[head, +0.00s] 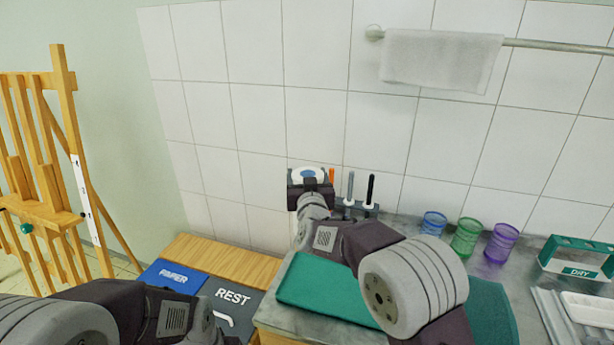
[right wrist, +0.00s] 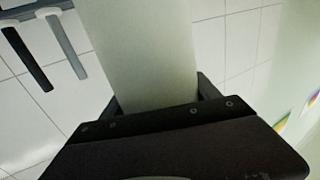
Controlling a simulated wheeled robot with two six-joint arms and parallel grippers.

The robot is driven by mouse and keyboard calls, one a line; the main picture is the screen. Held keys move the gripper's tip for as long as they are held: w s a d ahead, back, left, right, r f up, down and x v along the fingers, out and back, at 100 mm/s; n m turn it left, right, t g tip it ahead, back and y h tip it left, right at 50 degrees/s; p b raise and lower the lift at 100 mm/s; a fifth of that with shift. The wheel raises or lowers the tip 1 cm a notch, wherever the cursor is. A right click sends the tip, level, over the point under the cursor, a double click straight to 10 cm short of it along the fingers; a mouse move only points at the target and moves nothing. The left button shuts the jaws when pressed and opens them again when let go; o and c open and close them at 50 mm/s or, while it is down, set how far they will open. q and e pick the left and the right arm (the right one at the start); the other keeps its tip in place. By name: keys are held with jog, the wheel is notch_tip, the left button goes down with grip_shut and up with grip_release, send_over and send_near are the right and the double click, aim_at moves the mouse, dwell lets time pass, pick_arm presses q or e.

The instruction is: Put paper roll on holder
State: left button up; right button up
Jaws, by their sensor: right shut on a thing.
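My right gripper (head: 311,187) is shut on the paper roll (head: 309,174), close to the tiled wall. In the head view only the roll's white top end with its blue centre shows; the gripper hides the rest. In the right wrist view the pale roll (right wrist: 137,50) fills the space between the fingers (right wrist: 155,98). A wall rack (head: 360,209) with a grey-handled tool (head: 350,188) and a black-handled tool (head: 371,188) is just right of the gripper. An orange piece (head: 331,175) stands beside the roll. I cannot make out the holder behind my arm. My left gripper is out of view.
A green mat (head: 320,290) lies on the grey counter under my right arm. Blue, green and purple cups (head: 465,238) and a green DRY rack (head: 580,258) stand right. PAPER (head: 172,277) and REST (head: 233,297) panels lie left. A towel (head: 440,60) hangs above; an easel (head: 60,170) stands left.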

notch_tip(320, 180, down, 5)
jog(key=b, duration=0.4)
jog(key=shift+f, duration=0.15)
dwell(0.5)
jog(key=o, duration=2.1)
jog(key=shift+c, duration=0.2)
jog(key=shift+o, duration=0.4)
notch_tip(320, 180, up, 8)
jog(key=p, duration=0.7)
